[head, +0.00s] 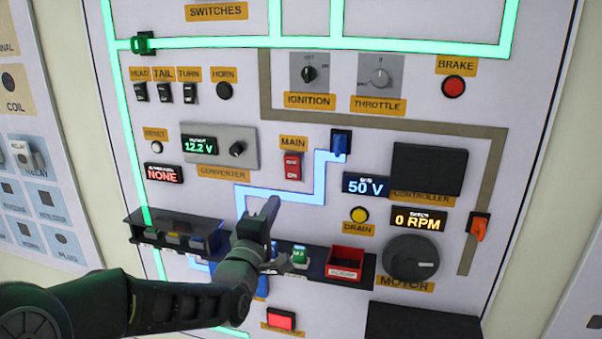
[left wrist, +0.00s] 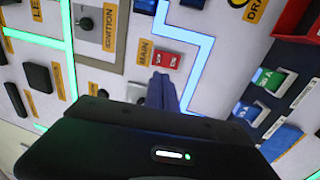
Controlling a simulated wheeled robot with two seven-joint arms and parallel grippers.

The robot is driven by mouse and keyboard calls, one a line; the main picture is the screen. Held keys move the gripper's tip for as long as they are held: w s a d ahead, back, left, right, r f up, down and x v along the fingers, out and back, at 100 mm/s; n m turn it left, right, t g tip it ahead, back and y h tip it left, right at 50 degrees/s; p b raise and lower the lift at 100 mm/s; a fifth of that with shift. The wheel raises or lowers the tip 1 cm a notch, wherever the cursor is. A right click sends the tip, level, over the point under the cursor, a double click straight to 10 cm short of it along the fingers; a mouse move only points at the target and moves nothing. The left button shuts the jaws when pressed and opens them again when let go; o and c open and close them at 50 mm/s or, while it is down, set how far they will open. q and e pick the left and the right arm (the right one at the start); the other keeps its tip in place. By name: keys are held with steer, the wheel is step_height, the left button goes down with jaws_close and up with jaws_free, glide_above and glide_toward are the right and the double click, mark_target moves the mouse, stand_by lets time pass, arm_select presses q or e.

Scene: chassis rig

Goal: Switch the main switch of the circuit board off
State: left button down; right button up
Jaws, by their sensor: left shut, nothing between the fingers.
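The main switch (head: 292,166) is a small red rocker under an orange MAIN label (head: 292,143), on the upright white board. It also shows in the left wrist view (left wrist: 166,60), just beyond my fingertips. My left gripper (head: 272,208) is shut and empty, in front of the board, below the switch in the head view. The shut fingers (left wrist: 161,85) point toward the switch in the left wrist view; I cannot tell whether they touch the board. The switch is not covered in the head view. My right gripper is not in view.
A dark shelf (head: 318,268) with a red bin (head: 345,262) and small coloured parts juts out below the switch, beside my gripper. The converter panel (head: 219,150) is left of the switch. A blue connector (head: 341,143) and the 50 V display (head: 366,186) are right of it.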

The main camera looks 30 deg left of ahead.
mark_target(293, 163)
arm_select(q)
steer(key=shift+w+a+r, duration=0.1)
steer(key=shift+a, duration=0.05)
steer(key=p+x, duration=0.4)
steer(key=x, duration=0.9)
steer(key=shift+w+a+p, duration=0.1)
steer(key=shift+w+p, duration=0.2)
steer(key=shift+w, duration=0.1)
steer(key=shift+r, duration=0.1)
steer(key=shift+w+a+r+p, duration=0.1)
steer(key=shift+w+r+p, duration=0.05)
steer(key=shift+p, duration=0.15)
steer(key=shift+g, duration=0.3)
